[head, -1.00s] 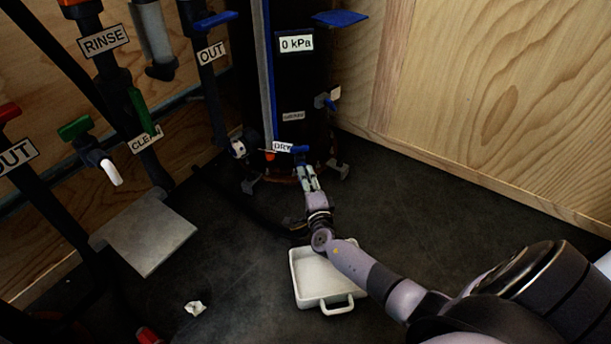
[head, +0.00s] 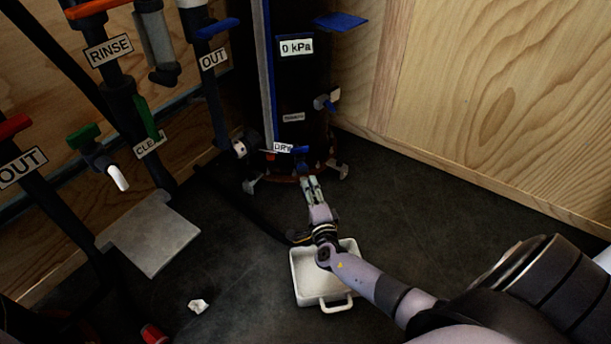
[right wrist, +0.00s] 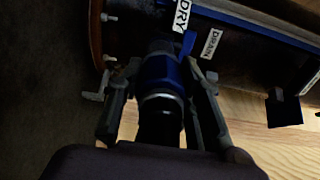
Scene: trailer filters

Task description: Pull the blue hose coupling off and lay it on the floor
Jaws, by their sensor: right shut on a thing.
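The blue hose coupling (right wrist: 162,75) sits between the two fingers of my right gripper (right wrist: 160,85) in the right wrist view. A metal ring and a dark hose (right wrist: 160,122) run back from it toward my palm. My right gripper (head: 309,182) is shut on the coupling, low in front of the dark filter vessel (head: 300,100), beside the DRY label (head: 282,148). In the head view the fingers mostly hide the coupling. I cannot tell whether a gap separates it from the dark fitting ahead. My left gripper is out of view.
A white handled tray (head: 336,302) stands on the floor under my right forearm. Dark floor (head: 430,215) is open to the right. A grey plate (head: 152,235), a white scrap (head: 198,306) and a red-ended item (head: 153,334) are at left. Valves and pipes line the left wall.

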